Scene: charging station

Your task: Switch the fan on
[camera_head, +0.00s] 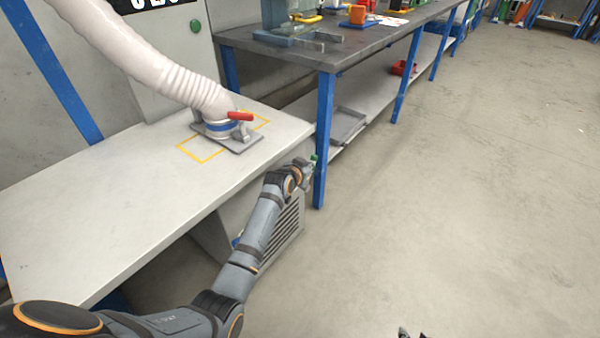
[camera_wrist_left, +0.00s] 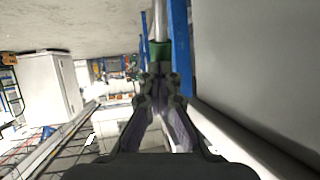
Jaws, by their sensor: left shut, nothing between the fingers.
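A light grey box with a slatted grille (camera_head: 286,232) stands below the near bench; I cannot tell for sure that it is the fan. My left gripper (camera_head: 307,166) is just beyond the bench's right edge, above the box. Its fingers are shut with nothing between them. A small green piece (camera_head: 314,158) is at the fingertips; in the left wrist view a green piece (camera_wrist_left: 160,51) with a pale rod is just past the fingertips (camera_wrist_left: 160,76). Whether they touch is unclear. Dark tips at the bottom edge (camera_head: 411,333) may be my right gripper; their state is not readable.
A white corrugated hose (camera_head: 150,58) ends in a flange with a red handle (camera_head: 240,116) on the near bench (camera_head: 95,210). A grey cabinet has a round green button (camera_head: 195,26). A blue table leg (camera_head: 325,140) stands close to my left gripper. The floor at right is clear.

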